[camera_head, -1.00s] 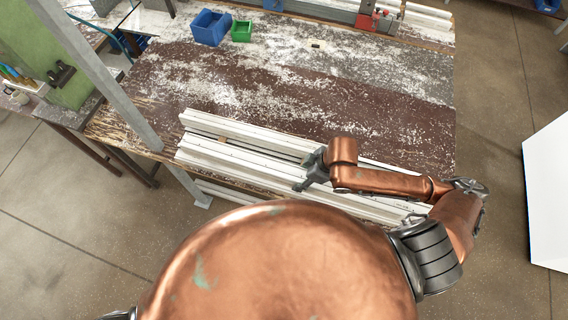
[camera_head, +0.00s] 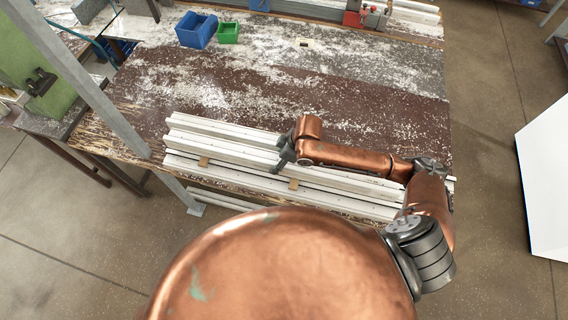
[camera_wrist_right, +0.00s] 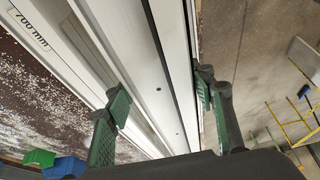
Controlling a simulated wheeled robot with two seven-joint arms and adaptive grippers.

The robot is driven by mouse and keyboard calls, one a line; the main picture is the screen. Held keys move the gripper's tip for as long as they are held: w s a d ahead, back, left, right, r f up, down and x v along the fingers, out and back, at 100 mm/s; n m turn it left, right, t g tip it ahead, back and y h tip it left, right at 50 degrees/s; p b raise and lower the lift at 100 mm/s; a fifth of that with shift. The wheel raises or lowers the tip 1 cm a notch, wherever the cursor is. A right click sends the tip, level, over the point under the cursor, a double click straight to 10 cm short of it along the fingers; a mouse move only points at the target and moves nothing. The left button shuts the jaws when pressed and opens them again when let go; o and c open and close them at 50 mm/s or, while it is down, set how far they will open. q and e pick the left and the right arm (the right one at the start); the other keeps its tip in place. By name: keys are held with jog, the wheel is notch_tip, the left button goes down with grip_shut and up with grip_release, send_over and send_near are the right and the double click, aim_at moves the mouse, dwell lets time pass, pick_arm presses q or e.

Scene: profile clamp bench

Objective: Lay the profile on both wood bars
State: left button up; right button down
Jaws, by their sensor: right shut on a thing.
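A long white profile (camera_head: 230,153) runs along the front of the bench in the head view. My right gripper (camera_head: 281,159) is shut on it near the middle of its length. In the right wrist view the green-padded fingers (camera_wrist_right: 165,108) stand on either side of a white profile with a dark slot. Two small wood bars show in front of the held profile, a left one (camera_head: 203,161) and a right one (camera_head: 293,184). The rest of each bar is hidden. I cannot tell whether the profile touches them. My left gripper is out of view.
White rails lie behind and in front of the held profile; one carries a "700 mm" label (camera_wrist_right: 28,29). A grey post (camera_head: 85,80) rises at the left. Blue (camera_head: 196,30) and green (camera_head: 228,33) bins stand at the back. The middle of the bench top is clear.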

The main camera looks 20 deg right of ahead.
jog(key=shift+w+a+f, duration=0.25)
jog(key=shift+w+f, duration=0.75)
jog(key=shift+w, duration=0.05)
jog(key=shift+f+p, duration=0.45)
jog(key=shift+f, duration=1.15)
jog(key=c, duration=1.2)
grip_release()
jog(key=shift+f, duration=0.15)
jog(key=shift+s, duration=0.1)
jog(key=shift+d, duration=0.1)
jog(key=v, duration=1.2)
jog(key=shift+b, duration=0.3)
